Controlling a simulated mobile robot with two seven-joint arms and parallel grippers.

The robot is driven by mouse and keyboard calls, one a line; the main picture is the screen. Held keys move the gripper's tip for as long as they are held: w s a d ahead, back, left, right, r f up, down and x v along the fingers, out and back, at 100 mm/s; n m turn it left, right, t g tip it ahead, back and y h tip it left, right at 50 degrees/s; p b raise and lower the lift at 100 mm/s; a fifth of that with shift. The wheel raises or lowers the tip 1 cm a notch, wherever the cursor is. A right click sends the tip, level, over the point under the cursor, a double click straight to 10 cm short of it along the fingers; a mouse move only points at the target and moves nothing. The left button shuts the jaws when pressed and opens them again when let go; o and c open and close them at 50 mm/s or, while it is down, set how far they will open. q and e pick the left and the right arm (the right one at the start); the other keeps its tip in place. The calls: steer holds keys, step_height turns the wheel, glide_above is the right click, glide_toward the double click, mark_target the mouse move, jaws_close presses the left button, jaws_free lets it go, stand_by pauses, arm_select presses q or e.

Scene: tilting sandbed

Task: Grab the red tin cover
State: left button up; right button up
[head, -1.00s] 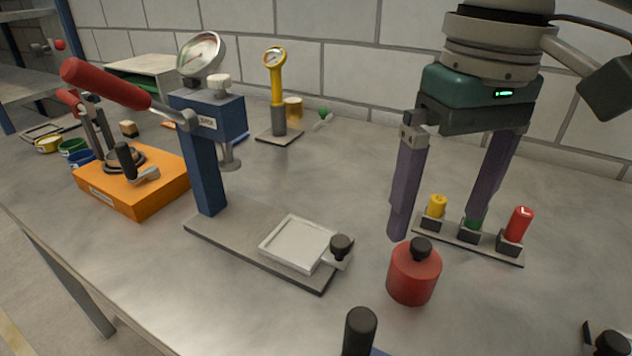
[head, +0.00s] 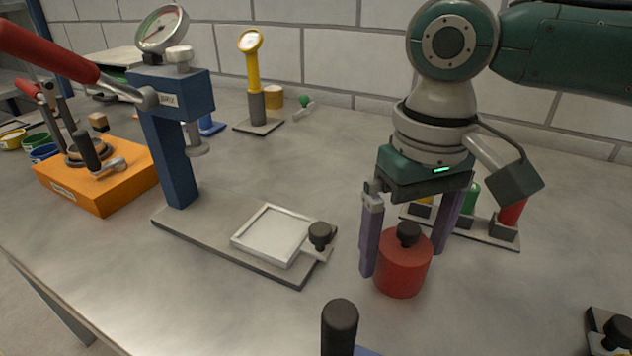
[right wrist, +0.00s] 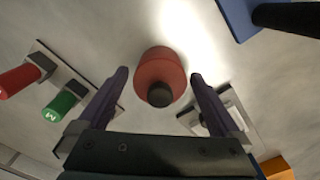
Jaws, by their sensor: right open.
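The red tin cover (head: 403,268) is a short red cylinder with a black knob on top, standing on the grey table at the right of the head view. My right gripper (head: 403,262) is open and points down, with one purple finger on each side of it. In the right wrist view the red cover (right wrist: 161,70) lies between and just beyond the open fingertips (right wrist: 159,75). I cannot tell whether either finger touches it. My left gripper is not in view.
A blue press (head: 172,130) with a grey base and white square tray (head: 270,235) stands left of the cover. A rack with a red cylinder (head: 511,212) and a green one (right wrist: 62,105) is behind it. A black-knobbed handle (head: 340,318) rises in front.

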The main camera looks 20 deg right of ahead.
steer(key=c, duration=1.2)
steer(key=shift+c, duration=0.2)
